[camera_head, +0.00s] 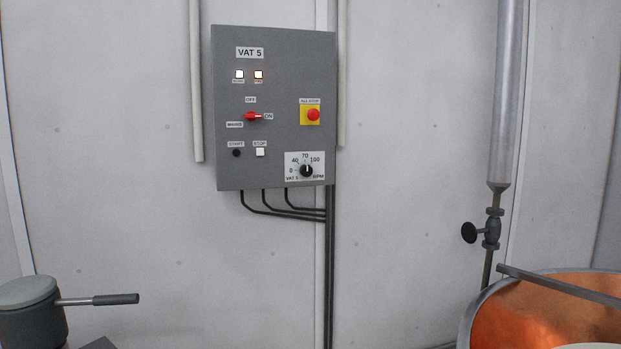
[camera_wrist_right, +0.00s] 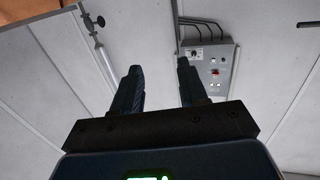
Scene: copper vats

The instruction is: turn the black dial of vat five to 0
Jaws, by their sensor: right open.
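The black dial (camera_head: 306,170) of vat five sits on a white scale plate at the lower right of the grey control box (camera_head: 285,60) labelled VAT 5. Its scale reads 0, 40, 70, 100; the white mark points up, towards 70. In the right wrist view the box (camera_wrist_right: 217,62) appears upside down, with the dial (camera_wrist_right: 194,53) near its upper left. My right gripper (camera_wrist_right: 159,65) is open and empty, its fingers apart, with the right finger overlapping the box's left edge in the picture. It does not touch the dial. My left gripper is in neither view.
The box also carries a red selector (camera_head: 253,116), a red stop button (camera_head: 313,115) and small buttons. Black cables run below it. A copper vat (camera_head: 545,312) stands at lower right, a valved pipe (camera_head: 506,100) above it. A grey lidded cylinder (camera_head: 30,310) with a handle is lower left.

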